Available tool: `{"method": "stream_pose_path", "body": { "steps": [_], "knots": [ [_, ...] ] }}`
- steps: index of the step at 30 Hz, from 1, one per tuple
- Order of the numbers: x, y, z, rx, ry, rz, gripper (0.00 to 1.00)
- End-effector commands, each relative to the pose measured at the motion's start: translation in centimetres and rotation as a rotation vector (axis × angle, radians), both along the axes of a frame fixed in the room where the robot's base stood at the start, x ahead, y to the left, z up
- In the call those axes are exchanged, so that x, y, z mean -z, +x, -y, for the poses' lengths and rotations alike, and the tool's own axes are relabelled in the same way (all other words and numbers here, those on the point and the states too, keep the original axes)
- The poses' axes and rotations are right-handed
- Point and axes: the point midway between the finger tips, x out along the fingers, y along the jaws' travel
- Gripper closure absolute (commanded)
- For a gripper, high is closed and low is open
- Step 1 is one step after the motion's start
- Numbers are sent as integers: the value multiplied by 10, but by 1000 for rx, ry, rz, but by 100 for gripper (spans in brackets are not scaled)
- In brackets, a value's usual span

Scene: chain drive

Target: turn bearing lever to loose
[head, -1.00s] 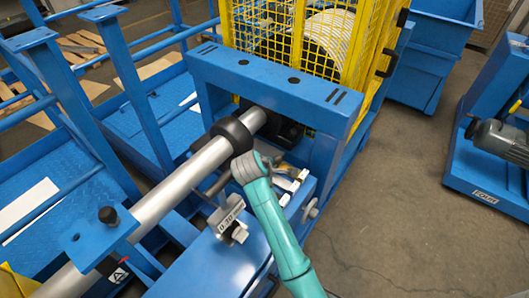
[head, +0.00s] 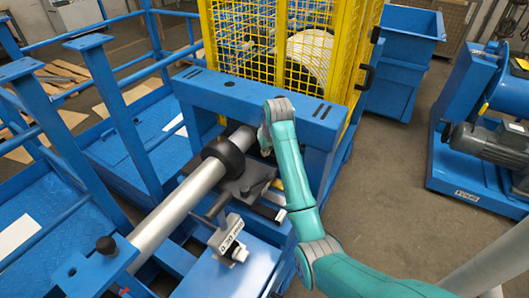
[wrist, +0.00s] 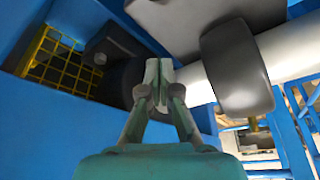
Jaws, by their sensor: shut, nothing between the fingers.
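My gripper (wrist: 160,72) is shut and empty in the wrist view. Its pale fingertips are together in front of a dark round part (wrist: 122,82), close to the silver shaft (wrist: 288,50) and its black collar (wrist: 236,68). I cannot tell whether the fingers touch anything. In the head view the shaft (head: 165,218) runs up to the blue frame, with the collar (head: 224,157) on it.
A blue crossbeam (head: 235,98) stands in front of a yellow mesh guard (head: 350,60). A small block with a printed label (head: 229,236) sits below the shaft. A black knob (head: 106,245) is at lower left. A motor (head: 490,145) stands right; open floor lies between.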

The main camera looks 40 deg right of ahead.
Motion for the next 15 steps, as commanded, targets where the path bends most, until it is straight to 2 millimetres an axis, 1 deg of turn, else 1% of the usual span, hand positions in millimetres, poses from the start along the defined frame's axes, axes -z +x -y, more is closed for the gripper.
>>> {"method": "stream_pose_path", "body": {
  "steps": [1, 6, 13, 15],
  "knots": [
    [10, 3, 1, -1, 1, -4, 100],
    [36, 13, 3, -2, 0, -2, 100],
    [63, 22, 6, -2, -2, -2, 100],
    [68, 21, 6, -2, -2, -2, 100]
  ]
}}
